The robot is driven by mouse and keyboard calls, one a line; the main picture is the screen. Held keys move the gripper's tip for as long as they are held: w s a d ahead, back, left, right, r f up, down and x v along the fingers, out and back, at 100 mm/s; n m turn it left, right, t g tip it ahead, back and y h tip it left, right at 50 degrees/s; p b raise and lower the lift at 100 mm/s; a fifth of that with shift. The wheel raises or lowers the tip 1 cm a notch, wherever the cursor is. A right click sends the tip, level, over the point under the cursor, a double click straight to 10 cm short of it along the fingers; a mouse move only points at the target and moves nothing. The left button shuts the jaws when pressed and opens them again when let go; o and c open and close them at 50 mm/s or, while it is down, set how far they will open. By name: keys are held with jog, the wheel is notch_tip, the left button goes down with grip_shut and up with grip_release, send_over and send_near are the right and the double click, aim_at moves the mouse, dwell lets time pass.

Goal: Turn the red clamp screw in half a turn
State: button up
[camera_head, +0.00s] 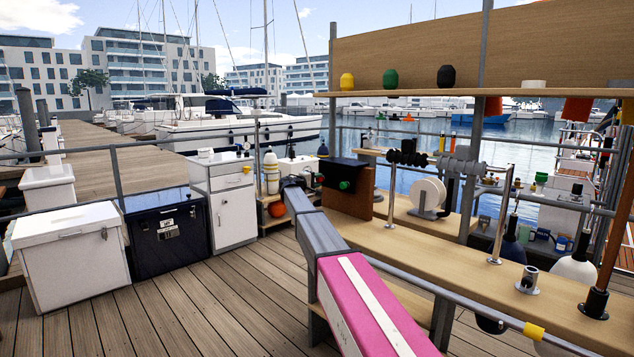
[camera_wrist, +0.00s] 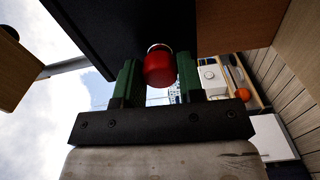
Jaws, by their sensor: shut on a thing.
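The red clamp screw (camera_wrist: 159,68) shows in the wrist view as a round red knob with a pale rim at its far end. It sits between the two green fingers of my gripper (camera_wrist: 158,72), which is shut on it from both sides. A dark block (camera_wrist: 110,30) stands right beyond the knob; the screw's shaft is hidden. In the head view my arm reaches forward to the black box (camera_head: 345,171) on the bench, where a small bit of red shows at my gripper. A green knob (camera_head: 344,185) is on the box's front.
The wooden bench (camera_head: 480,277) carries a white reel (camera_head: 427,194) and metal posts to the right of my arm. A shelf (camera_head: 420,94) with bottles hangs above. A white cabinet (camera_head: 233,217) and storage boxes stand left. The deck between is clear.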

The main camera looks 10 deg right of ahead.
jog(key=m, duration=1.1)
jog(key=shift+f+m, duration=0.1)
jog(key=shift+m, duration=1.8)
jog(key=shift+s, duration=0.1)
jog(key=o, duration=0.9)
